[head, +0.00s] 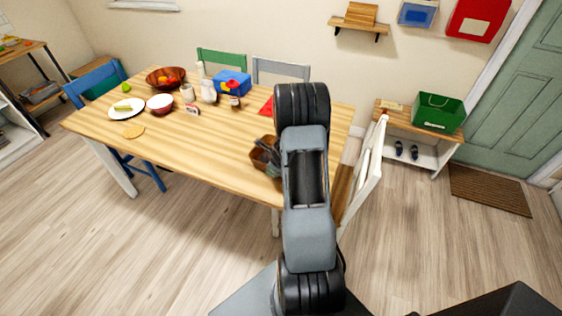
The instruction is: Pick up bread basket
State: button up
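A brown basket (257,156), which looks like the bread basket, stands on the wooden table (195,147) near its front right edge. My arm covers the basket's right side. Dark grey parts that look like my gripper (272,159) show over the basket, left of my arm link. My arm hides most of the gripper. I cannot tell whether its fingers are open or shut, or whether they touch the basket. The basket's contents are not clear.
A white chair (366,170) stands close on the right. The front middle tabletop is clear.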

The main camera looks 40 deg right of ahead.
jog(key=shift+c, duration=0.3)
grip_shut()
jog(key=shift+r, duration=0.15)
dwell(0.3)
